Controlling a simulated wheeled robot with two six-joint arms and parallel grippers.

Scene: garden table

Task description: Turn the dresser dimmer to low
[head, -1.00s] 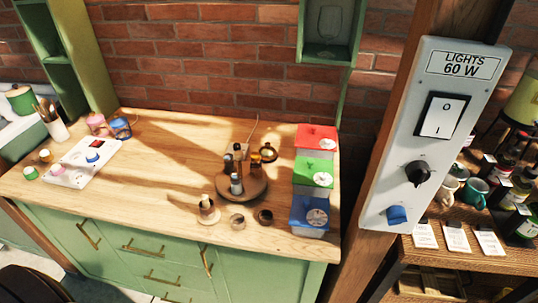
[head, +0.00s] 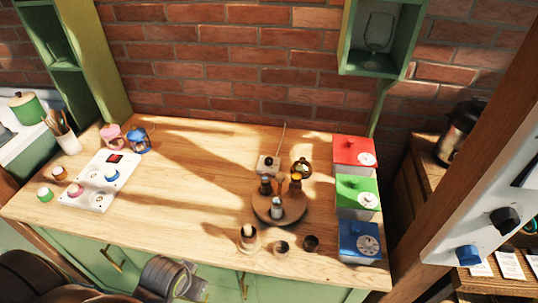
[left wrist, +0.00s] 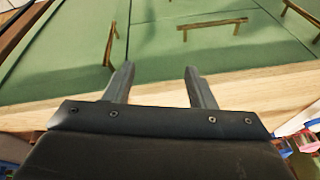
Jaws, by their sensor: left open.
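On the green dresser's wooden top (head: 190,190), a small pale box with a dark knob (head: 268,165) and a cord up the wall stands behind the round wooden tray. It looks like the dresser dimmer; its setting is too small to read. My left gripper (left wrist: 160,82) is open and empty in the left wrist view, near the dresser's front edge and green drawer fronts (left wrist: 210,55). In the head view my left arm shows at the bottom left, well short of the box. My right gripper is not in view.
The round tray (head: 268,213) with bottles, and small cups (head: 281,248), stand in front of the box. A white panel with knobs (head: 450,240) is at far right. The middle of the top is clear.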

